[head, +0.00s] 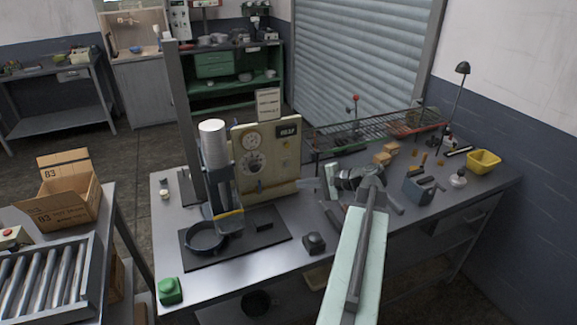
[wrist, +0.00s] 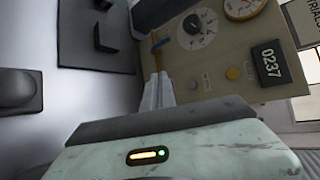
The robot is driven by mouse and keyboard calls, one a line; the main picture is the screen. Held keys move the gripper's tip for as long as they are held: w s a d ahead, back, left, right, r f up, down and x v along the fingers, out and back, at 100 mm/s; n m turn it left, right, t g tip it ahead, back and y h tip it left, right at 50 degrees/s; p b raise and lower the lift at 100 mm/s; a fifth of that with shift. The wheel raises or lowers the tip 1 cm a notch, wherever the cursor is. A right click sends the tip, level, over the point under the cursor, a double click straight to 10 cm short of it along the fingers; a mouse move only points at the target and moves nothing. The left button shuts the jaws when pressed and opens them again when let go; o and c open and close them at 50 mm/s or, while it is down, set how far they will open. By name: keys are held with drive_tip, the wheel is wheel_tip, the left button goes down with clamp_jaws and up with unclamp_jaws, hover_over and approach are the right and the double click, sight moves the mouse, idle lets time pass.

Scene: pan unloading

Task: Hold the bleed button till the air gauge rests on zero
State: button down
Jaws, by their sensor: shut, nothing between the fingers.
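The cream press panel (head: 284,160) stands at the back of the bench and carries a round gauge (head: 252,142). The gauge also shows, cut off at the top, in the wrist view (wrist: 244,7); its needle reading is too small to tell. On the panel in the wrist view are a yellow button (wrist: 233,74) and a paler round button (wrist: 204,80). Their labels are unreadable, so I cannot tell which is the bleed button. My gripper (head: 303,183) is shut and empty beside the panel's lower right. Its fingers (wrist: 158,77) show in front of the panel; contact is unclear.
A press with a pan (head: 207,238) stands left. A dark box (head: 314,243) sits near the bench front. A wire rack (head: 340,135) and yellow bin (head: 484,162) are right.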

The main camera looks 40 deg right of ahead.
drive_tip(key=w+d, duration=0.3)
drive_tip(key=w, duration=0.4)
drive_tip(key=shift+w, duration=0.2)
idle(1.8)
drive_tip(key=shift+w+d, duration=0.15)
drive_tip(key=shift+w, duration=0.25)
drive_tip(key=shift+w+d, duration=0.2)
drive_tip(key=shift+w, duration=0.2)
idle(0.5)
idle(1.8)
drive_tip(key=shift+s+a, duration=0.35)
drive_tip(key=shift+s, duration=0.45)
drive_tip(key=shift+s+a, duration=0.3)
drive_tip(key=shift+s, duration=0.5)
drive_tip(key=shift+s+a, duration=0.3)
drive_tip(key=shift+s, duration=0.45)
drive_tip(key=shift+s+a, duration=0.3)
drive_tip(key=shift+s, duration=0.5)
